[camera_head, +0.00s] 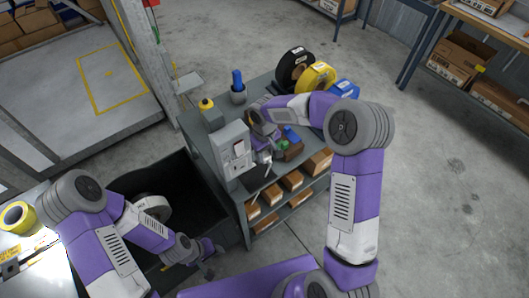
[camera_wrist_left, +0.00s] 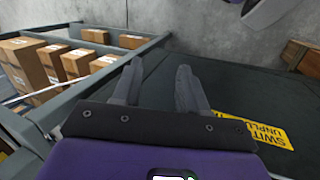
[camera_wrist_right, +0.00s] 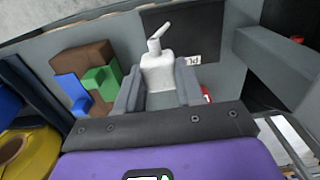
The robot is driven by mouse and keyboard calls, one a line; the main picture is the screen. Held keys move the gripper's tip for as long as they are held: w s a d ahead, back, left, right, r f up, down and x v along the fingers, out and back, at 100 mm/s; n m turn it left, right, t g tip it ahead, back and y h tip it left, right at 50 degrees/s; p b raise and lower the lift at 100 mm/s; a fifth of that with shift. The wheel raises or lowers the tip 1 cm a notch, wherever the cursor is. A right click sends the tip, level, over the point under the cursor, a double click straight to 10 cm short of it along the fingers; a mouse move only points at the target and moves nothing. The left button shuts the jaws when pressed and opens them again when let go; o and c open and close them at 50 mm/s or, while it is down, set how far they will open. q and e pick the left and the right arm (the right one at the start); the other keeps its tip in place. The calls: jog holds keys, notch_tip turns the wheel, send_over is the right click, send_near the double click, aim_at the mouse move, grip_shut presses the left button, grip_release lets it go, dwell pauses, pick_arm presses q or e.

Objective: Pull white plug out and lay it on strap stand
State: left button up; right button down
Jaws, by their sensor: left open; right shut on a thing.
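My right gripper (camera_wrist_right: 160,92) is shut on the white plug (camera_wrist_right: 160,70), whose thin stub points up and away in the right wrist view. In the head view this gripper (camera_head: 264,158) is above the cart top, just right of the grey socket box (camera_head: 231,150); the arm partly hides the plug. Whether the plug touches a surface is unclear. A dark plate with a partly hidden label (camera_wrist_right: 193,60) lies behind the plug. I cannot tell which part is the strap stand. My left gripper (camera_wrist_left: 155,90) is open and empty; it also shows over the dark bin (camera_head: 208,258).
Black (camera_head: 294,68), yellow (camera_head: 317,76) and blue rolls stand at the cart's back. A brown block (camera_wrist_right: 85,65) with blue and green pieces is beside the plug. A blue item (camera_head: 237,82) and yellow-topped box (camera_head: 208,112) stand behind the socket box.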

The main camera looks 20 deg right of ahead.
aim_at(265, 169)
jog(key=shift+f+b, duration=2.2)
jog(key=shift+f, duration=1.1)
jog(key=c, duration=0.6)
grip_release()
jog(key=shift+r, duration=0.1)
notch_tip(265, 169, up, 7)
jog(key=p, duration=0.2)
jog(key=shift+r+p, duration=0.2)
jog(key=shift+p, duration=0.1)
